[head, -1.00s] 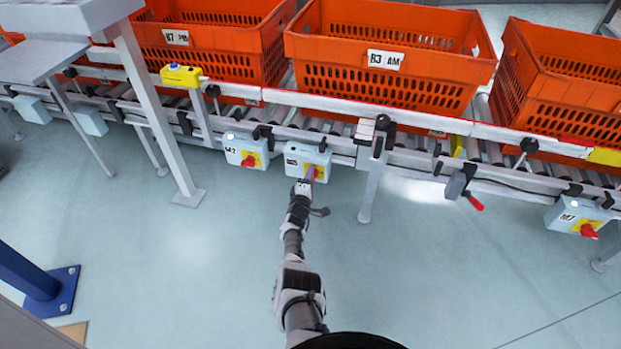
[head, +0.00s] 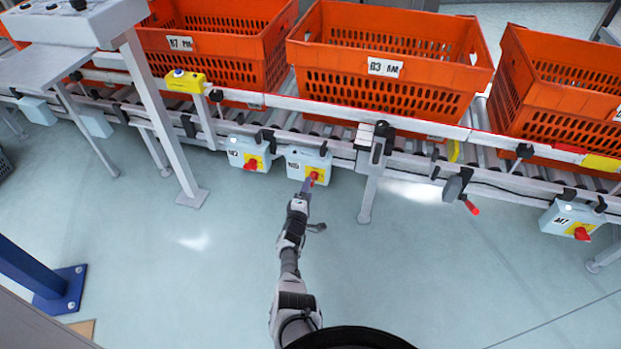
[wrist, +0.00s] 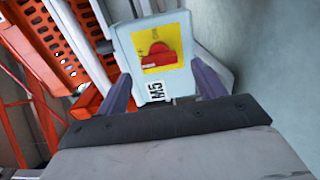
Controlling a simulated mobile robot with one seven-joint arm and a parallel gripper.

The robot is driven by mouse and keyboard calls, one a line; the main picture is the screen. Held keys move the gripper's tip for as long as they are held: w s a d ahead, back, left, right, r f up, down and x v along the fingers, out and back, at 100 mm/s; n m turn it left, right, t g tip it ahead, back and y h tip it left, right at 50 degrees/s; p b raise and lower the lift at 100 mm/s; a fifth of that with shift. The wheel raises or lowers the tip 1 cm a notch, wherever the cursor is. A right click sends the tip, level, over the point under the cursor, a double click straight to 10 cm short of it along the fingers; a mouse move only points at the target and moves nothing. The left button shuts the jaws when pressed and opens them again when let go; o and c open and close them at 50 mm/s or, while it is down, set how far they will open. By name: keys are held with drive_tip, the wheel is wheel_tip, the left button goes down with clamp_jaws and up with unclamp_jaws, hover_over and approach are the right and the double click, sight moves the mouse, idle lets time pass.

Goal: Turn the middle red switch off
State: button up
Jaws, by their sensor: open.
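The middle red switch (head: 314,176) sits on a yellow plate on the pale blue box (head: 296,166) labelled M5, mounted on the conveyor's front side. In the wrist view the red switch (wrist: 161,56) faces me, its handle lying roughly across the picture on the yellow plate (wrist: 179,47). My gripper (head: 307,186) is just in front of and slightly below the switch. In the wrist view my gripper (wrist: 161,72) is open, with one purple finger on each side of the box's image and nothing between them. Whether a finger touches the switch I cannot tell.
A similar box with a red switch (head: 252,163) hangs close on the left, and another, M7 (head: 582,232), far right. A red-tipped lever (head: 470,207) and a conveyor leg (head: 370,195) stand to the right. Orange totes (head: 385,90) sit above. The floor in front is clear.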

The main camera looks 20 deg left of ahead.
drive_tip(key=s+p, duration=0.3)
drive_tip(key=s, duration=0.5)
drive_tip(key=shift+s+d+p, duration=0.25)
drive_tip(key=shift+d+p, duration=0.1)
drive_tip(key=shift+p, duration=0.05)
